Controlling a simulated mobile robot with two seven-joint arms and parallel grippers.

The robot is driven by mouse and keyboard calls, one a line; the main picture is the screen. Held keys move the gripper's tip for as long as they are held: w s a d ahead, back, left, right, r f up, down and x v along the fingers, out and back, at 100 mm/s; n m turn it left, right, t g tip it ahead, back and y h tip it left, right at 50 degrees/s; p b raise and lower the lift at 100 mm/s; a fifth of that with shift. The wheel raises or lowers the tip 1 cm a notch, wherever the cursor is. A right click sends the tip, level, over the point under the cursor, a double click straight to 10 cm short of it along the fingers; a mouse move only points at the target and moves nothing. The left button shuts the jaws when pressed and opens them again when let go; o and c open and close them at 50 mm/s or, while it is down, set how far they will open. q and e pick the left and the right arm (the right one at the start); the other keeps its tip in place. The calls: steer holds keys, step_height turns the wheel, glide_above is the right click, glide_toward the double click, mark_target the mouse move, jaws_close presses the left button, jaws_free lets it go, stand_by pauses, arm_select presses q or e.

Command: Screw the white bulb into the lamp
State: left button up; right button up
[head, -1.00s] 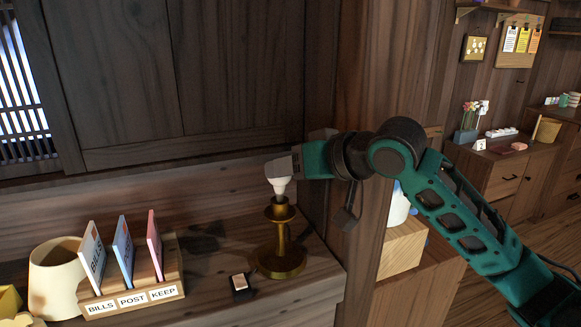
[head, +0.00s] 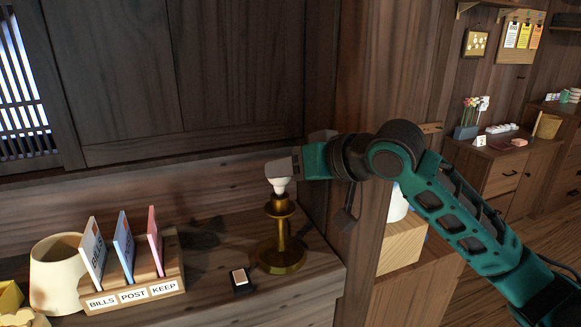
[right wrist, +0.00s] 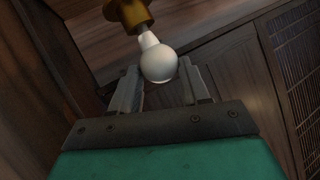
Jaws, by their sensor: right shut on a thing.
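The white bulb (head: 279,186) hangs base-down over the brass lamp (head: 280,250), with its base at the lamp's socket top. How far the base sits inside the socket I cannot tell. The lamp stands upright near the shelf's right end. My left gripper is out of view.
A wooden letter rack (head: 172,270) with BILLS, POST and KEEP labels stands left on the shelf, beside a cream shade (head: 58,275). A small dark switch-like block (head: 240,280) lies left of the lamp. A wooden post (head: 395,90) rises to the right.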

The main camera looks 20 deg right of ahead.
steer(key=shift+f, duration=0.1)
stand_by(0.3)
steer(key=o, duration=0.9)
steer(key=b+v, duration=0.1)
steer(key=v, duration=1.2)
steer(key=shift+f, duration=0.1)
